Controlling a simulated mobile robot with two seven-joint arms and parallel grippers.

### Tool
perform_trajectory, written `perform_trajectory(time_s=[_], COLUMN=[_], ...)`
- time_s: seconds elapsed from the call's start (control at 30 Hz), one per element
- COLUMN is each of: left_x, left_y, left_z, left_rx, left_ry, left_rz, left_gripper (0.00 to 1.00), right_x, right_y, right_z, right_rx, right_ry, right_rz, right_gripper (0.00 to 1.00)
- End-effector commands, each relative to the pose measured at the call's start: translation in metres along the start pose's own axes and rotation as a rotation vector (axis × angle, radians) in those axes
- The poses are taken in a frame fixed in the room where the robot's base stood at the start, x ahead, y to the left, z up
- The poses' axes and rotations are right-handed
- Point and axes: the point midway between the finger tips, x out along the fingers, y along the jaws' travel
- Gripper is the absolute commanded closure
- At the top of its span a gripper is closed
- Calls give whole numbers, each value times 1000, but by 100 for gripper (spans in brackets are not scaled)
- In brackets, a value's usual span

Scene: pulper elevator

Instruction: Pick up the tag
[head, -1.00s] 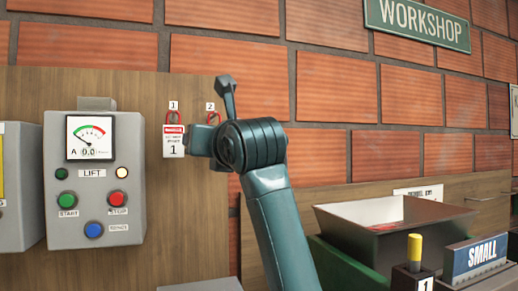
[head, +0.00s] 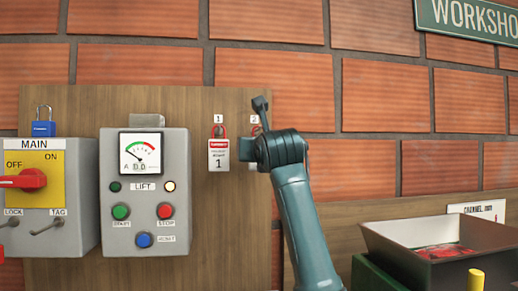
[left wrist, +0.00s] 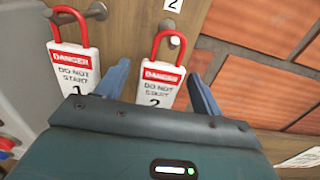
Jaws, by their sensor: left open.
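Two red-and-white danger tags hang by red loops from pegs on a wooden board. Tag 1 (head: 219,155) shows whole in the head view and also in the left wrist view (left wrist: 78,70). Tag 2 (left wrist: 160,84) hangs beside it under a "2" label; in the head view my arm hides most of it. My left gripper (left wrist: 158,70) is open, with one blue finger on each side of tag 2 in the wrist view. I cannot tell whether they touch it. In the head view the left gripper (head: 259,135) is at the board, right of tag 1. My right gripper is not in view.
A grey LIFT box (head: 144,215) with buttons and gauge is left of the tags. Further left is a MAIN switch box (head: 82,225) with a red handle and a blue padlock (head: 43,125) above. A dark open bin (head: 470,265) stands lower right. A brick wall is behind.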

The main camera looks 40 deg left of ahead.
Motion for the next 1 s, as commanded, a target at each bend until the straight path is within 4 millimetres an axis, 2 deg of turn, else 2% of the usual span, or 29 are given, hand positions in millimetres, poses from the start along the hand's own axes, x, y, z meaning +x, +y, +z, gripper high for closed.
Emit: perform_trajectory(time_s=[0.03,0.17,0.43,1.0], left_x=[9,21,23,23], left_y=[0,0,0,0], left_z=[3,2,0,0], left_rx=[3,0,0,0], left_ry=[1,0,-1,-1], left_rz=[3,1,0,0], left_gripper=[33,33,34,80], right_x=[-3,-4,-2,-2], right_y=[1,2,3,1], right_z=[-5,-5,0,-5], right_rx=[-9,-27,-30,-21], right_ry=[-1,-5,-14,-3], right_rz=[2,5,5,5], right_gripper=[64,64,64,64])
